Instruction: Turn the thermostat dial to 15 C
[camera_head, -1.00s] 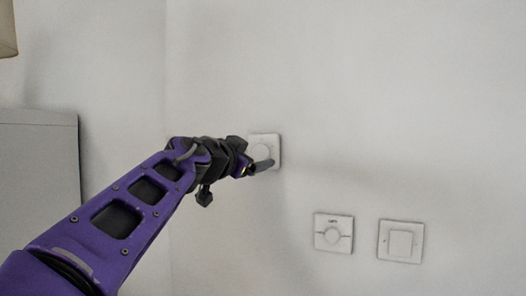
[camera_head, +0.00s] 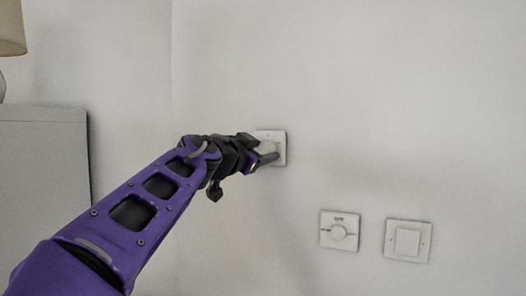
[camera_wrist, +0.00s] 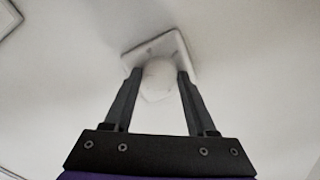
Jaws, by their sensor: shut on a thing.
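The thermostat is a small white square plate (camera_head: 280,137) on the wall, partly hidden behind my gripper in the head view. Its round white dial (camera_wrist: 158,80) shows in the wrist view, between my two black fingers, with the plate (camera_wrist: 172,46) behind it. My gripper (camera_head: 268,152) is at the plate, and in the wrist view its fingertips (camera_wrist: 159,73) are shut on the dial from both sides. I cannot read any scale or mark on the dial.

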